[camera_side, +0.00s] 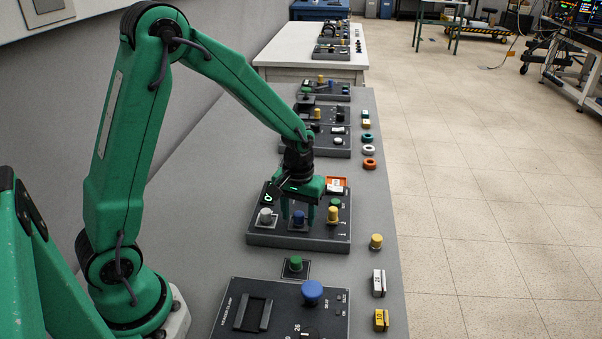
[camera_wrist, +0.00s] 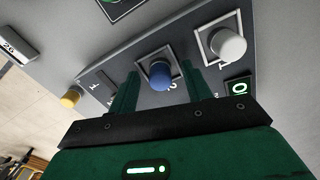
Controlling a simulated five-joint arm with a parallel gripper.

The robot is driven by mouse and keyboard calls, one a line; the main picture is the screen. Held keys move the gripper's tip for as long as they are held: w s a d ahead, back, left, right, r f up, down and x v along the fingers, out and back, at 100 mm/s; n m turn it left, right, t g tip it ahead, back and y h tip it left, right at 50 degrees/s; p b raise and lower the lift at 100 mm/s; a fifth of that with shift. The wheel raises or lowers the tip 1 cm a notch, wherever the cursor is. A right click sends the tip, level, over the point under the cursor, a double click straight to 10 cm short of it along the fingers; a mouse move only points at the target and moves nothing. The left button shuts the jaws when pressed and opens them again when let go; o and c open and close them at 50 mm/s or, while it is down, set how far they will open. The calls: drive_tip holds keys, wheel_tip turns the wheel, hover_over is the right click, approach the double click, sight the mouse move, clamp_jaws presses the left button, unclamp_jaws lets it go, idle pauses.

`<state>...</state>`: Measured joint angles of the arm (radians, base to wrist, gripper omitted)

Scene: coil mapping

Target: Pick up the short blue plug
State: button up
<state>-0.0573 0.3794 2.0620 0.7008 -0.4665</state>
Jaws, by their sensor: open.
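The short blue plug (camera_side: 298,217) stands in a square socket on the grey panel (camera_side: 263,238). In the wrist view the blue plug (camera_wrist: 160,76) is upright in its framed socket, near the middle of the picture. My gripper (camera_side: 298,211) is directly over the panel, with its green fingers pointing down on either side of the plug. In the wrist view my gripper (camera_wrist: 159,70) is open, with one finger to the left and one to the right of the plug. I cannot tell whether either finger touches it.
A grey-white plug (camera_side: 265,215) and a yellow plug (camera_side: 333,214) stand close on either side on the same panel. A larger blue knob (camera_side: 312,292) and a green plug (camera_side: 296,264) are nearer the camera. A loose yellow plug (camera_side: 376,241) stands on the table's right edge.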

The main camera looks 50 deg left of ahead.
sight(299, 214)
clamp_jaws()
idle(0.3)
drive_tip(key=shift+r, duration=0.85)
wheel_tip(299, 214, up, 2)
drive_tip(key=shift+r, duration=0.15)
drive_tip(key=s+d+r, duration=0.5)
drive_tip(key=d+r, duration=0.2)
drive_tip(key=d, duration=0.3)
drive_tip(key=shift+s+d, duration=0.2)
drive_tip(key=shift+s, duration=0.05)
drive_tip(key=shift+w, duration=0.1)
